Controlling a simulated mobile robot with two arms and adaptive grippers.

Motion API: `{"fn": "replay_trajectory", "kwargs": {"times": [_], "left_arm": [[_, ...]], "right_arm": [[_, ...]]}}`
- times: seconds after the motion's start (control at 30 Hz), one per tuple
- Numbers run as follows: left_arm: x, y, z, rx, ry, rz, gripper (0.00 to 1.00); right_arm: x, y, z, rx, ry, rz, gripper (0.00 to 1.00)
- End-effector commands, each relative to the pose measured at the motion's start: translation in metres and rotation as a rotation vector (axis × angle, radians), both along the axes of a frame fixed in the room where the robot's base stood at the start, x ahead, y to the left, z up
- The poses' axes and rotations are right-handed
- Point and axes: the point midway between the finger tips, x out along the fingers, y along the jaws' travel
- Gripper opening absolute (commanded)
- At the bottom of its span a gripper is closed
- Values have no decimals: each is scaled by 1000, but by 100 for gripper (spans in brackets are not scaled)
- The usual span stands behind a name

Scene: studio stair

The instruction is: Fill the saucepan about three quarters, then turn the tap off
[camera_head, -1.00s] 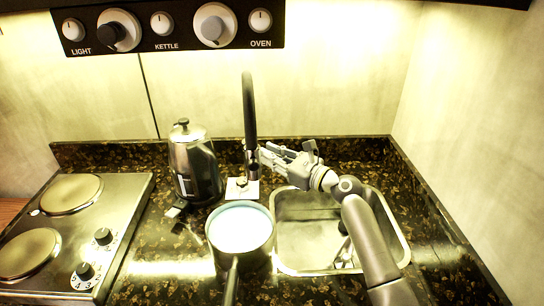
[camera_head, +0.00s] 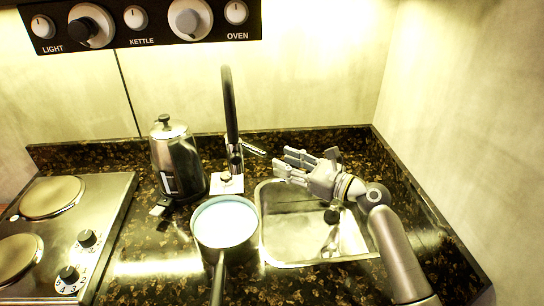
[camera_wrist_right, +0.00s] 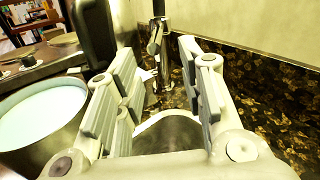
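The saucepan (camera_head: 238,255) stands left of the sink, its handle toward the picture's bottom. Pale bluish liquid (camera_head: 224,222) shows inside; its exact level is hard to judge. The black tap (camera_head: 230,105) rises behind the saucepan, and its lever (camera_head: 254,148) points right. No stream shows clearly. My right gripper (camera_head: 283,163) is open and empty above the back of the sink, apart from the lever. In the right wrist view, the tap (camera_wrist_right: 157,38) shows beyond the spread fingers, with the saucepan (camera_wrist_right: 22,154) at left. My left gripper is out of view.
A steel kettle (camera_head: 178,160) stands left of the tap. A hob (camera_head: 108,195) with two plates is at the left. A knob panel (camera_head: 150,43) hangs on the wall.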

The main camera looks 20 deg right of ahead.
Motion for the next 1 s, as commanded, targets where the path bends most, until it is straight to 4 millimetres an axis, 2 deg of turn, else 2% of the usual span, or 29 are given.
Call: {"fn": "replay_trajectory", "kwargs": {"times": [0.17, 0.43, 0.6, 0.73, 1.0], "left_arm": [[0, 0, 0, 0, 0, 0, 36], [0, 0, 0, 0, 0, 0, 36], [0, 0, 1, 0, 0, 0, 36], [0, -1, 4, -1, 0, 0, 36], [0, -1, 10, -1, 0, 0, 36]], "right_arm": [[-12, -8, 0, -1, 1, 0, 36], [-13, -9, 0, 1, -1, 0, 36], [-14, -5, -1, -47, -25, 0, 16], [-16, 4, -5, -229, -122, -1, 0], [-25, 34, -15, -844, -454, 12, 0]]}}
